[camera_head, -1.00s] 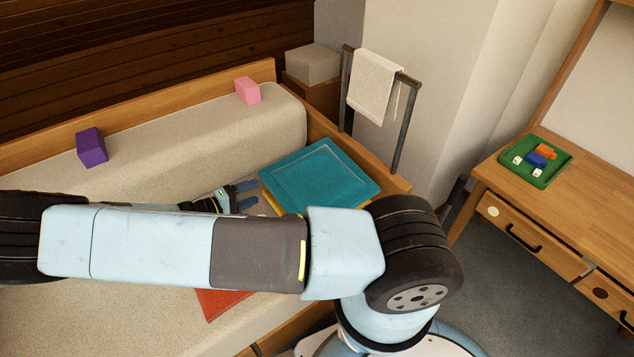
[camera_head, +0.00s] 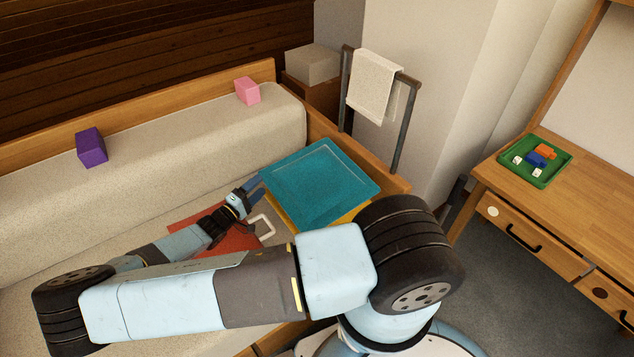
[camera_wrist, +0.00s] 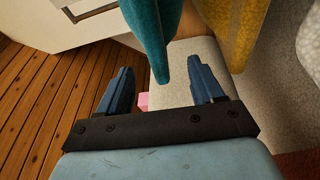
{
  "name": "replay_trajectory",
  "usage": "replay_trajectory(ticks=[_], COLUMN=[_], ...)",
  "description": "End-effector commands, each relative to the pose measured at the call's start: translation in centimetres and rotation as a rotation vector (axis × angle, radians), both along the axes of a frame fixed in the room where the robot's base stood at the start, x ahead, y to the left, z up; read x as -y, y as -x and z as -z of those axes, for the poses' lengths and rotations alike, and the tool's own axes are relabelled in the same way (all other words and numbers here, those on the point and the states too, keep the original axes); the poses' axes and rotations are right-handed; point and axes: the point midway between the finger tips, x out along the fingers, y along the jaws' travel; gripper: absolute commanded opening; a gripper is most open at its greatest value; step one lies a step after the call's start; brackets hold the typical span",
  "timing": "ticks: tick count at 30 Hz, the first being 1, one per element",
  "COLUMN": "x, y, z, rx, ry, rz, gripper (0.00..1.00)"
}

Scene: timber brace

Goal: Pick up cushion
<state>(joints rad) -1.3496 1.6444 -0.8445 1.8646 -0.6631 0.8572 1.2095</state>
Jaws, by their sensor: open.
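The teal square cushion (camera_head: 318,183) lies at the right end of the bench, over a yellow one (camera_head: 346,215). In the wrist view the teal cushion (camera_wrist: 148,32) comes down from the top, its rounded edge reaching between my fingers without visibly touching either. The yellow cushion (camera_wrist: 235,30) shows beside it, to the right. My gripper (camera_head: 256,188) is at the left corner of the teal cushion. In the wrist view my gripper (camera_wrist: 165,82) is open and holds nothing.
A red flat item (camera_head: 232,238) lies on the bench beneath my forearm. A purple block (camera_head: 92,147) and a pink block (camera_head: 247,91) sit on the backrest. A towel rack (camera_head: 400,125) stands behind the bench end. A desk (camera_head: 590,190) with a green tray (camera_head: 530,172) is at right.

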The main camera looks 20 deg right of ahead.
Motion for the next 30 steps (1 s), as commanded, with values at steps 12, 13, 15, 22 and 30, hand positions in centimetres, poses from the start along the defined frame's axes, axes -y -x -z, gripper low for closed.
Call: replay_trajectory(ticks=[12, 13, 15, 22, 30], x=[2.7, 2.9, 3.5, 6.0, 6.7], y=[-1.5, -1.6, -2.1, -3.7, -4.0], z=[-0.3, -0.3, -0.4, -0.7, -0.8], rx=[0.0, 0.0, 0.001, -0.001, 0.0], ry=[0.0, 0.0, 0.001, 0.0, -0.001], rz=[0.001, 0.002, 0.002, 0.001, 0.002], gripper=[0.67, 0.67, 0.67, 0.67, 0.67])
